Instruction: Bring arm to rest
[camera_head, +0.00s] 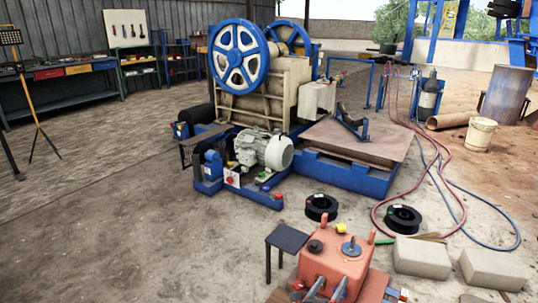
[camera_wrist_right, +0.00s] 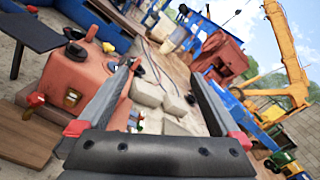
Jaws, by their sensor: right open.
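My right gripper (camera_wrist_right: 163,75) is open and empty in the wrist view, its two long grey fingers spread wide with red pieces near their bases. An orange-red gearbox-like housing (camera_head: 345,262) stands at the bottom of the head view; in the wrist view the housing (camera_wrist_right: 78,75) lies left of and partly behind the left finger. I cannot tell whether they touch. In the head view the grey and red parts at the bottom edge are hard to separate from the housing. My left gripper does not show.
A jaw crusher (camera_head: 248,100) with blue flywheels and a grey motor (camera_head: 262,149) stands beyond. A small dark stool (camera_head: 287,238) is left of the housing. Concrete blocks (camera_head: 422,257), black coils (camera_head: 321,207) and red and blue hoses lie nearby.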

